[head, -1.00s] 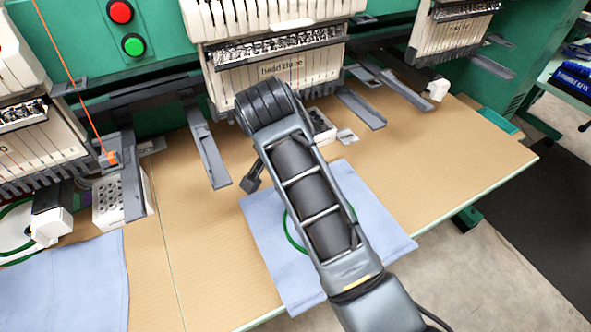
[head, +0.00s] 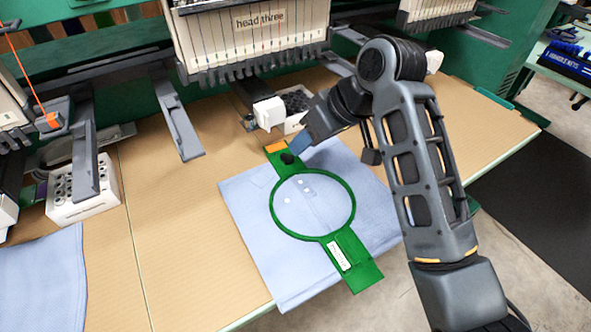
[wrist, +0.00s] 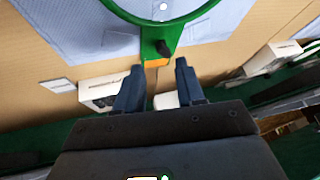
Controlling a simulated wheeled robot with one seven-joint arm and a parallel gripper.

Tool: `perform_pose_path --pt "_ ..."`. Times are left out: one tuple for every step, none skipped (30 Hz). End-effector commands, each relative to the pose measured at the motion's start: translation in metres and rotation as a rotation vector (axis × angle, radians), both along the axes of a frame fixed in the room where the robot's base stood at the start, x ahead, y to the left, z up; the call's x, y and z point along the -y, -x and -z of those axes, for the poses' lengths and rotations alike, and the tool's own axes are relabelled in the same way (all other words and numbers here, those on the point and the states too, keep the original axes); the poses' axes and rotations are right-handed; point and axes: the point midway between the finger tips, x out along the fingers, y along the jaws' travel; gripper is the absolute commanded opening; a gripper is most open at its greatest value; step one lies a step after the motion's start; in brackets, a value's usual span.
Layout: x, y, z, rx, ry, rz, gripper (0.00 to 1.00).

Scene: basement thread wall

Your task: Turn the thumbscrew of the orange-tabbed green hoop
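The green hoop (head: 364,272) lies on a light blue cloth (head: 248,215) in the head view, its ring around part of the cloth. An orange tab (head: 275,147) marks its far end. The dark thumbscrew (head: 287,158) stands beside the tab. In the wrist view the thumbscrew (wrist: 165,49) and orange tab (wrist: 156,62) show just beyond my fingertips. My gripper (wrist: 157,75) is open, with a clear gap between its dark blue fingers. In the head view my gripper (head: 300,146) is close to the thumbscrew; I cannot tell whether it touches.
A white box with holes (head: 292,106) stands right behind the gripper, and a white block (head: 269,113) is beside it. The machine head labelled "head three" (head: 255,40) hangs behind. A grey arm (head: 178,125) juts out at left. The tan table (head: 185,235) is clear left of the cloth.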

Motion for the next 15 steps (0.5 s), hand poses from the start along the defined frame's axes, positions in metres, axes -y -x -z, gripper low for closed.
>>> perform_pose_path --pt "0.009 -0.001 0.008 0.049 -0.029 -0.081 0.38" --pt "0.013 0.0 0.006 0.08 -0.044 -0.131 0.38" --pt "0.016 0.001 0.004 0.118 -0.062 -0.193 0.38" --pt "0.019 0.002 0.003 0.145 -0.074 -0.232 0.38" --pt "0.021 0.003 0.001 0.17 -0.084 -0.267 0.38" --pt "0.023 0.004 -0.002 0.199 -0.095 -0.307 0.38" --pt "0.024 0.005 -0.003 0.218 -0.103 -0.332 0.38" --pt "0.026 0.005 -0.005 0.232 -0.109 -0.351 0.38" --pt "0.027 0.006 -0.006 0.247 -0.114 -0.37 0.38" --pt "0.027 0.006 -0.007 0.256 -0.117 -0.381 0.38" --pt "0.027 0.006 -0.007 0.26 -0.118 -0.388 0.38" --pt "0.025 0.006 -0.007 0.264 -0.12 -0.394 0.38" --pt "0.024 0.006 -0.005 0.266 -0.121 -0.397 0.38" --pt "0.022 0.005 -0.004 0.265 -0.122 -0.397 0.38" --pt "0.018 0.004 0.0 0.264 -0.121 -0.397 0.38"
